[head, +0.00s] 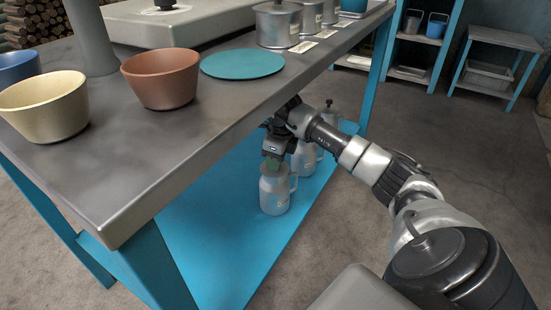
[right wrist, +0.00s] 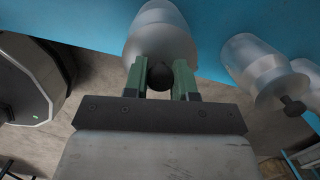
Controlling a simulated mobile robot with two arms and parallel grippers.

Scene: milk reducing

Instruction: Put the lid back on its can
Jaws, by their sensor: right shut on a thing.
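A pale grey metal can (head: 274,194) with a side handle stands upright on the blue lower shelf under the table. My right gripper (head: 272,162) points down directly over its top. In the right wrist view, the green fingers of my right gripper (right wrist: 160,80) are closed around the dark knob of the lid (right wrist: 160,48). The lid is over the can's mouth, roughly in line with it; the gripper hides much of it in the head view. I cannot tell whether the lid touches the rim all round. My left gripper is not in view.
Another similar can (head: 303,158) stands just behind on the blue shelf (head: 222,235), close to my gripper. The table (head: 170,145) edge is close beside my right arm. On it are a cream bowl (head: 45,107), a brown bowl (head: 162,78) and a teal disc (head: 243,64).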

